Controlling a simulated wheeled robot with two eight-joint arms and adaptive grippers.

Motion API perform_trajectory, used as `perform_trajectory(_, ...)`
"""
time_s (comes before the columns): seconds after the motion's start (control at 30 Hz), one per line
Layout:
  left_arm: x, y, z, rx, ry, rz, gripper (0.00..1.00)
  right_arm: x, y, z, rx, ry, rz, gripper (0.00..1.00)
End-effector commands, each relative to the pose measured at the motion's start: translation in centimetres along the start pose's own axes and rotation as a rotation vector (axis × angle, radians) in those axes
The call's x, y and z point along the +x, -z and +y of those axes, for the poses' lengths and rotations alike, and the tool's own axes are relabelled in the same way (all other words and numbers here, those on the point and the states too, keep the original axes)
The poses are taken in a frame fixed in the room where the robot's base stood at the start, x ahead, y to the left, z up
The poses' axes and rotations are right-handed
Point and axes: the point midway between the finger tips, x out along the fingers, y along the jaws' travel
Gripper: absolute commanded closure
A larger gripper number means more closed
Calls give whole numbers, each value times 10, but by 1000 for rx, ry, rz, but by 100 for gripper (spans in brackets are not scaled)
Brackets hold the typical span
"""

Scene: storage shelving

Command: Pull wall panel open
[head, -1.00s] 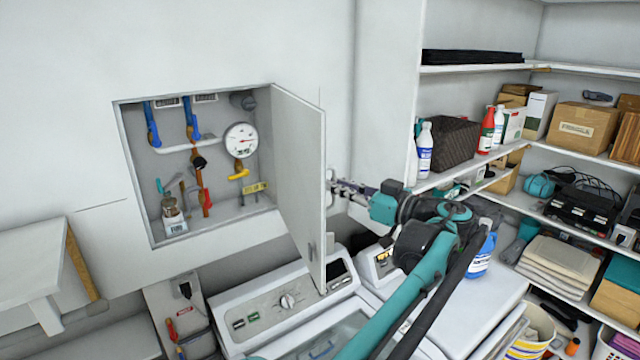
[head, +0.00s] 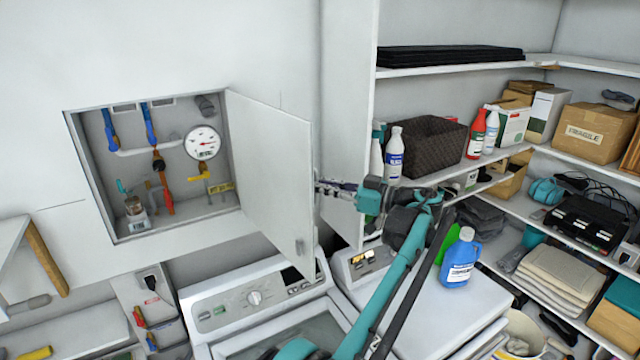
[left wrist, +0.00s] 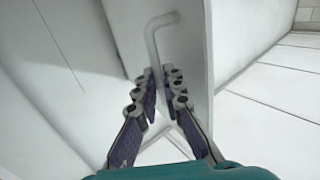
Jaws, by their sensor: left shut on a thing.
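The white wall panel (head: 268,180) stands swung open, out from the right edge of a wall recess. A bent bar handle (left wrist: 160,45) sticks out from its outer face in the left wrist view. My left gripper (head: 322,186) is at the panel's free side in the head view, coming from the right. In the left wrist view the fingers (left wrist: 160,85) are closed around the lower part of the handle. The head view hides most of the handle behind the panel. My right gripper is in neither view.
The recess holds a round gauge (head: 202,143), pipes and valves. A white washing machine (head: 255,298) stands below the panel. Shelves with boxes and bottles fill the right side. A blue bottle (head: 460,265) stands on a white top beside my arm.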

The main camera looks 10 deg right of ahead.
Motion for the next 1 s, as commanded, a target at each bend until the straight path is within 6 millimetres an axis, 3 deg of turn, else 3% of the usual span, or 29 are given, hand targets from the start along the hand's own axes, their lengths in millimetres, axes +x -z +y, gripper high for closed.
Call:
perform_trajectory(0.33,5,3,0,0,2,6,100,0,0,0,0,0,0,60)
perform_trajectory(0.4,4,3,0,0,2,5,76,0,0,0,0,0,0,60)
perform_trajectory(0.43,4,3,0,0,2,5,70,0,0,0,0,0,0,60)
perform_trajectory(0.87,1,1,0,0,0,1,70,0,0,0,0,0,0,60)
perform_trajectory(1.0,-9,0,1,0,-1,1,70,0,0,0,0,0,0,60)
